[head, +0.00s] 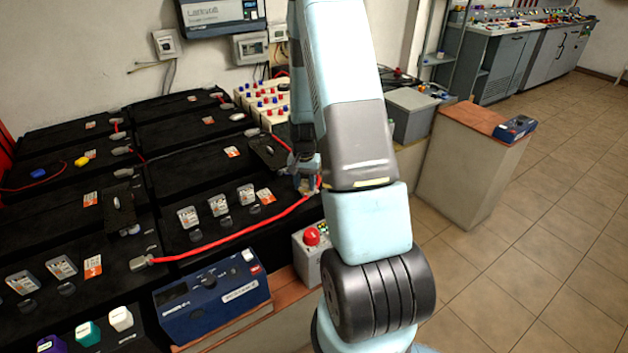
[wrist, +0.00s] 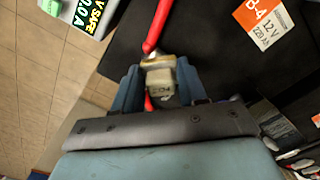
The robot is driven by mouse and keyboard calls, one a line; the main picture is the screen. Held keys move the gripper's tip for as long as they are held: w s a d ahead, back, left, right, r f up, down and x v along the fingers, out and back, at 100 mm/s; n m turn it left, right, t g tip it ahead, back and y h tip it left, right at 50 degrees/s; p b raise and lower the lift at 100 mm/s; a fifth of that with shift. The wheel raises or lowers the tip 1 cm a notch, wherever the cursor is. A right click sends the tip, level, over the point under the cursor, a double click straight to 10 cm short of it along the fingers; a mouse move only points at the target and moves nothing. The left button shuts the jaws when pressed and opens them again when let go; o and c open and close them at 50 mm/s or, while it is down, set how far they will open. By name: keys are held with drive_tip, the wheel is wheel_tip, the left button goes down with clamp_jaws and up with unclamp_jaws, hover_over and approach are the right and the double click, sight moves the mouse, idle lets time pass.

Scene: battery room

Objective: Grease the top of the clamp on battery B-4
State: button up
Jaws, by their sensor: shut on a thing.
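My gripper (head: 307,178) reaches down at the front right corner of a black battery (head: 200,170). In the wrist view my gripper (wrist: 159,86) has its blue fingers on both sides of a beige-grey clamp (wrist: 161,83) and is shut on it. The clamp has a brassy upper part, and a red cable (wrist: 157,22) runs from it. An orange-and-white B-4 label (wrist: 265,20) lies on the black battery top beside it. The clamp's lower side is hidden by my gripper. No grease shows clearly on it.
Purple, teal and white containers (head: 120,318) stand at the lower left. Other batteries and cables fill the left. The tiled floor (head: 540,230) is open at right.

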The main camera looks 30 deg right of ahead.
sight(316, 187)
drive_tip(key=shift+d+f, duration=0.15)
drive_tip(key=shift+d, duration=1.95)
drive_tip(key=shift+a, duration=3.45)
drive_tip(key=shift+w+d, duration=0.15)
drive_tip(key=shift+d, duration=3.25)
drive_tip(key=shift+a+f, duration=0.1)
drive_tip(key=shift+a, duration=1.7)
drive_tip(key=shift+a, duration=1.6)
